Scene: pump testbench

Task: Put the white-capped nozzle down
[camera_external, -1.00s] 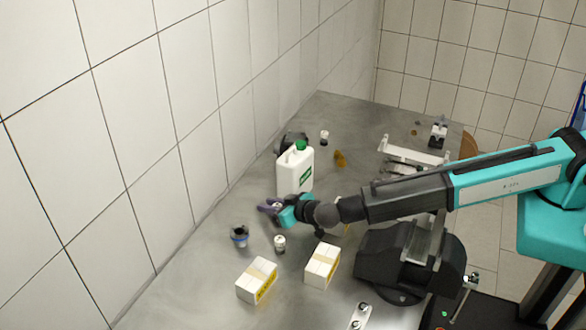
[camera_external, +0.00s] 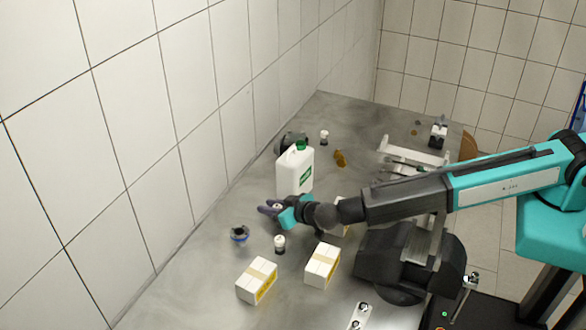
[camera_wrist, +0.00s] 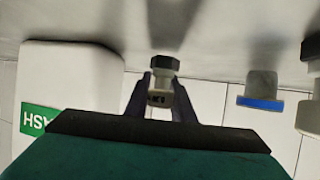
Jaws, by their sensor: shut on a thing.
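My gripper (camera_external: 270,208) is low over the grey bench, just in front of the white jug. In the wrist view its two dark fingers (camera_wrist: 161,98) are closed on a small nozzle (camera_wrist: 162,90) with a pale body and a dark collar. The nozzle is a small pale spot between the fingers in the external view (camera_external: 278,206). In the wrist view, where the bench is at the top, a dark shadow lies beyond the collar. I cannot tell whether the nozzle touches the bench.
The white jug (camera_external: 295,172) with a green cap stands close behind my gripper. A blue-ringed dark part (camera_external: 239,234) and another white-and-dark nozzle (camera_external: 279,244) stand in front. Two cartons (camera_external: 257,280) (camera_external: 322,265) lie nearer. The tiled wall (camera_external: 130,190) borders the bench at left.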

